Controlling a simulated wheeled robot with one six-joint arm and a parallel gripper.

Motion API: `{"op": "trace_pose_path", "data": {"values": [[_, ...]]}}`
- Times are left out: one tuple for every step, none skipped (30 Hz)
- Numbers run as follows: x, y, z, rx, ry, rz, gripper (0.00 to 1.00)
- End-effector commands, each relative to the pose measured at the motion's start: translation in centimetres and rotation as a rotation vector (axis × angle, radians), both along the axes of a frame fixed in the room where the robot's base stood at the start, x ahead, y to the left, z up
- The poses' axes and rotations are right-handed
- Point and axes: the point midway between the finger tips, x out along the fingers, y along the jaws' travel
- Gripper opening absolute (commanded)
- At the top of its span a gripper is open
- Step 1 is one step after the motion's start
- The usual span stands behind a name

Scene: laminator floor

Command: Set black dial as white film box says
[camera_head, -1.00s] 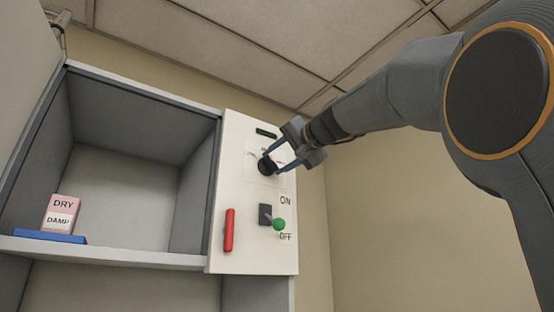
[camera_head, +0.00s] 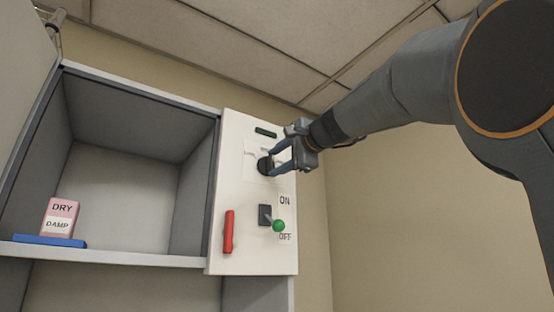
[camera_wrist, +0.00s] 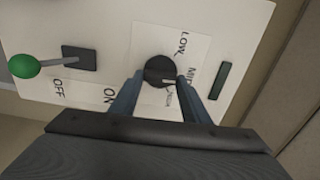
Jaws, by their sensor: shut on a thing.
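The black dial (camera_head: 265,166) is on the upper part of the white control panel. My gripper (camera_head: 273,160) is shut on it, with one finger on each side. In the wrist view the dial (camera_wrist: 159,71) sits between the fingertips (camera_wrist: 159,78). A pale mark on the dial's face lies toward the MID side. The labels LOW and MID are readable; a third label is partly hidden by a finger.
Below the dial is a lever switch with a green knob (camera_head: 278,226), marked ON and OFF. A red handle (camera_head: 229,231) is left of it. A dark display (camera_head: 266,132) is above the dial. The pink box stands on a blue base (camera_head: 50,241) in the open cabinet.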

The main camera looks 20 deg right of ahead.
Motion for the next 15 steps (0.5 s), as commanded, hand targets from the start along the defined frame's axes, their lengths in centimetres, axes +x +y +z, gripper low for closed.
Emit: {"op": "trace_pose_path", "data": {"values": [[-0.01, 0.03, -0.03, 0.009, 0.004, 0.001, 0.2], [0.0, 0.03, -0.04, 0.014, 0.006, 0.001, 0.2], [0.0, 0.02, -0.05, 0.02, 0.007, 0.001, 0.2], [0.0, 0.03, -0.06, 0.023, 0.009, 0.001, 0.2], [0.0, 0.03, -0.06, 0.026, 0.01, 0.001, 0.2], [0.01, 0.02, -0.07, 0.029, 0.011, 0.001, 0.2], [0.01, 0.02, -0.07, 0.03, 0.011, 0.001, 0.2], [0.01, 0.02, -0.08, 0.031, 0.011, 0.001, 0.2], [0.01, 0.02, -0.08, 0.032, 0.011, 0.001, 0.2], [0.01, 0.02, -0.08, 0.032, 0.011, 0.001, 0.2], [0.01, 0.02, -0.09, 0.032, 0.011, 0.001, 0.2], [0.01, 0.02, -0.09, 0.032, 0.011, 0.001, 0.2], [0.01, 0.02, -0.09, 0.031, 0.011, 0.001, 0.2], [0.01, 0.02, -0.09, 0.031, 0.011, 0.001, 0.2], [0.02, 0.03, -0.09, 0.031, 0.011, 0.001, 0.2]]}}
